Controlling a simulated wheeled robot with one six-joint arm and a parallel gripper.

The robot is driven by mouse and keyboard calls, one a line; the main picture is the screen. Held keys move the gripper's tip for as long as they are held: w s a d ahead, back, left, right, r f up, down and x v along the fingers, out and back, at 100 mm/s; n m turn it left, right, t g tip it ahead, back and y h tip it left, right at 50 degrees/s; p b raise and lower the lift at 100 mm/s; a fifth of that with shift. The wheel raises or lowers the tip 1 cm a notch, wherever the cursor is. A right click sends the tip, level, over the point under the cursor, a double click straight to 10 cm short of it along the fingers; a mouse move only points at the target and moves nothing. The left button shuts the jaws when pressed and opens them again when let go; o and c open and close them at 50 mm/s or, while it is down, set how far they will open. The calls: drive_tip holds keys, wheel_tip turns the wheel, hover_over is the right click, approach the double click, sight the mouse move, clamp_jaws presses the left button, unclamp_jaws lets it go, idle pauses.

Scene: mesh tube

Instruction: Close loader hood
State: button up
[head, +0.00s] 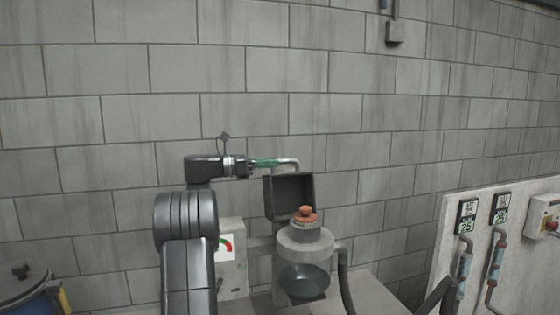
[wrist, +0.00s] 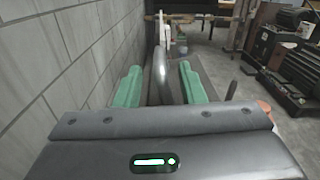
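The loader hood (head: 289,197) is a dark box-like cover, standing raised and open behind the loader body (head: 305,242) in the head view. A bent grey bar (head: 291,161) rises near the hood's upper right side; its join to the hood is unclear. My gripper (head: 271,162) is above the hood's upper left, its green fingers pointing right at the bar. In the wrist view my gripper (wrist: 160,82) is open, with the curved grey bar (wrist: 162,72) between its fingers and a gap on each side. An orange-brown knob (head: 305,214) tops the loader.
A block wall (head: 330,110) runs close behind the arm and loader. A box with a coloured dial (head: 229,252) stands left of the loader. A hose (head: 344,275) hangs at its right. A panel with gauges (head: 480,225) is further right, and a blue drum (head: 40,295) lower left.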

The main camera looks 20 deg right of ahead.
drive_tip(key=shift+d, duration=1.7)
drive_tip(key=shift+s, duration=0.1)
clamp_jaws()
